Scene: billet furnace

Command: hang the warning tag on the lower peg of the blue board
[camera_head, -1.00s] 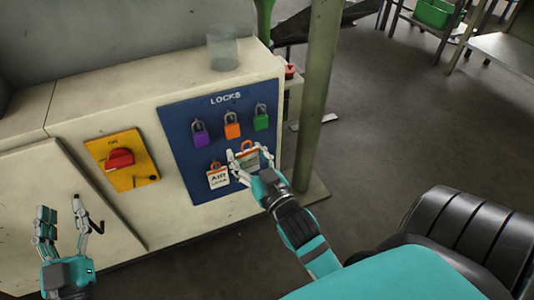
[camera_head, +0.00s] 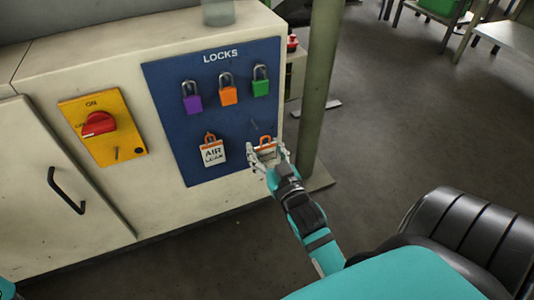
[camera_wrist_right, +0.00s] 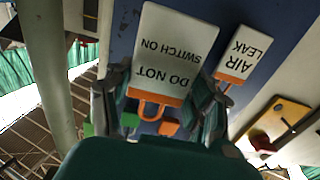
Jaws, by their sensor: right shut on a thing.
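The warning tag (camera_wrist_right: 165,52), white with an orange top, reads DO NOT SWITCH ON in the wrist view, where it appears upside down. My right gripper (camera_head: 268,157) is shut on it, with fingers on both sides of it. In the head view the fingers hide most of the tag, and its orange loop (camera_head: 266,141) shows above them. The tag is in front of the lower right of the blue board (camera_head: 225,128). A thin mark above the loop may be the lower peg; I cannot tell whether they touch. My left gripper is out of view.
An AIR LEAK tag (camera_head: 212,152) hangs just left of my right gripper. Purple (camera_head: 192,98), orange (camera_head: 228,90) and green (camera_head: 260,82) padlocks hang above. A yellow switch plate (camera_head: 112,148) with a red knob is further left. A post (camera_head: 319,95) stands close on the right.

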